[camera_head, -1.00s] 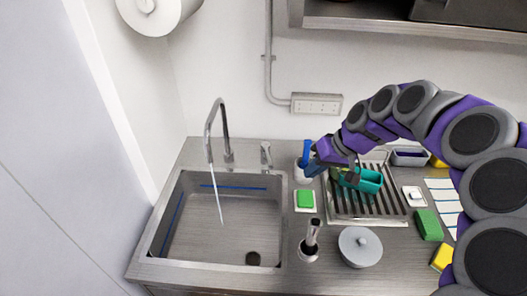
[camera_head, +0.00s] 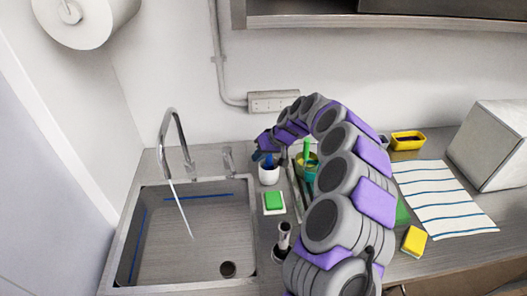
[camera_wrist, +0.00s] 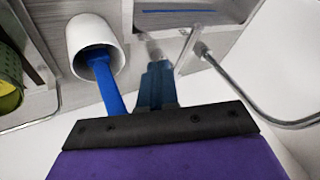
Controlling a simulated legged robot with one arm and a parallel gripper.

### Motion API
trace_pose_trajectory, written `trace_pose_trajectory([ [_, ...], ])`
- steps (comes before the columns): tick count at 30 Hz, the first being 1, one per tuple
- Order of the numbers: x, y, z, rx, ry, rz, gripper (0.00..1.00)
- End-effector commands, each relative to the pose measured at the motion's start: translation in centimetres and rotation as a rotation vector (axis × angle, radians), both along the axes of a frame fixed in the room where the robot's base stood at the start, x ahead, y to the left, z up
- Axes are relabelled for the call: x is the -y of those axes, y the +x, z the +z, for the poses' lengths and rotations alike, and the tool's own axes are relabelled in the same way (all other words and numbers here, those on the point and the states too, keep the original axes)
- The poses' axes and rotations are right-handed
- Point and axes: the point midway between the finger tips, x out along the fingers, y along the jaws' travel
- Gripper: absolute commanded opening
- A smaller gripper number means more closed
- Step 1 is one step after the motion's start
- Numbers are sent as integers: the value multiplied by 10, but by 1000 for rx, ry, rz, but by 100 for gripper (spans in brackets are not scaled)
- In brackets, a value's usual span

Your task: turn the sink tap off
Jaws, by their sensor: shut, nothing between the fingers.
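The chrome sink tap (camera_head: 173,135) arches over the left side of the steel sink (camera_head: 240,262), and a thin stream of water (camera_head: 180,210) runs from it. A short metal lever fitting (camera_head: 228,160) stands on the counter right of the spout. My gripper (camera_head: 262,160) is shut and empty, a little right of that fitting and close to a white cup (camera_head: 269,176). In the wrist view, the shut blue fingers (camera_wrist: 157,68) point toward the blurred fitting (camera_wrist: 155,46), apart from the curved tap (camera_wrist: 245,88) at right. Whether they touch the fitting is unclear.
The white cup (camera_wrist: 94,40) holds a blue-handled tool (camera_wrist: 106,82) just left of my fingers. A green sponge (camera_head: 274,201) and an upright dark-topped piece (camera_head: 284,236) stand right of the sink. A wall socket strip (camera_head: 273,101) is behind.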

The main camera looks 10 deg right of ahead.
Motion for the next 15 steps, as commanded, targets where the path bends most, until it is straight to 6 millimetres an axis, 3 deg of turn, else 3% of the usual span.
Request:
trace_pose_trajectory([
  [3,-14,5,-24,-2,-4,4,0],
  [6,-24,8,-35,-2,-2,3,0],
  [15,-53,0,-38,-1,0,2,0],
])
